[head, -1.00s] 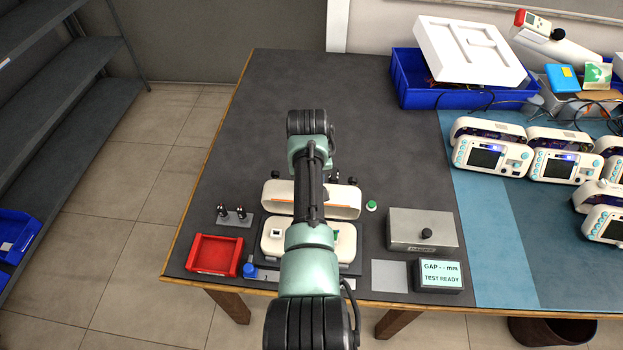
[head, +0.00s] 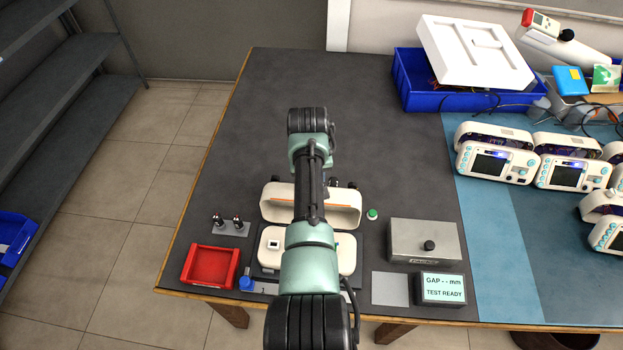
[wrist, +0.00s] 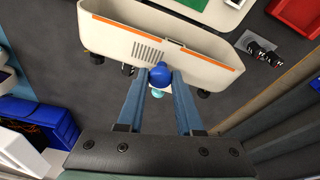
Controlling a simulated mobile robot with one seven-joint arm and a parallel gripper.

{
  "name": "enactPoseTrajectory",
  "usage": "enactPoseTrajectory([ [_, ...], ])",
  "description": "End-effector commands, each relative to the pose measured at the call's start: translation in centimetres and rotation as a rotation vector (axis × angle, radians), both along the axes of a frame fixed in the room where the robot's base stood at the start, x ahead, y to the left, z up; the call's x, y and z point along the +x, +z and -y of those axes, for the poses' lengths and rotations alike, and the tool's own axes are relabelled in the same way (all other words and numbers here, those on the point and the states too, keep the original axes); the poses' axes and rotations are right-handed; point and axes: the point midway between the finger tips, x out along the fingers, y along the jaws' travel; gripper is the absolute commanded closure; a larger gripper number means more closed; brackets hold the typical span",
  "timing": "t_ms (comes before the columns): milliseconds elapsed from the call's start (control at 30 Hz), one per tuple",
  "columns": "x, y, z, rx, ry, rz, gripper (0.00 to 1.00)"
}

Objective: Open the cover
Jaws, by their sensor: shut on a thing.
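The cover (head: 276,204) is a cream shell with an orange rim. In the head view it stands raised at the back edge of the cream device base (head: 268,260), which is partly hidden by my arm. In the wrist view the cover (wrist: 110,38) shows its vented wall and orange edge, with a round blue knob (wrist: 160,72) on it. My gripper (wrist: 162,80) has its two blue fingers closed about this knob. In the head view my gripper is hidden behind my arm.
A red tray (head: 210,267) lies left of the base, with a small stand of dark-tipped pins (head: 228,224) behind it. A green button (head: 372,214), a grey box (head: 425,240) and a gap display (head: 443,289) are to the right. The table's back left is clear.

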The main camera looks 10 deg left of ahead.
Motion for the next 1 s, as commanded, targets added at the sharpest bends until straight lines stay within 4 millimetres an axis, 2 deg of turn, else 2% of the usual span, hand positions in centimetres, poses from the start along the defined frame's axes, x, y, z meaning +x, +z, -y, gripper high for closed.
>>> enactPoseTrajectory([
  [33,0.5,0.4,0.1,-0.001,-0.001,0.018,1.0],
  [333,0.5,0.5,0.1,-0.002,-0.002,0.019,1.0],
  [367,0.5,0.5,0.1,-0.001,-0.002,0.02,0.6],
  [500,0.4,0.4,0.1,-0.001,-0.001,0.015,0.36],
  [833,0.2,0.3,0.0,-0.001,0.0,0.009,0.36],
  [1000,0.0,1.6,0.0,0.0,-0.001,0.01,0.36],
])
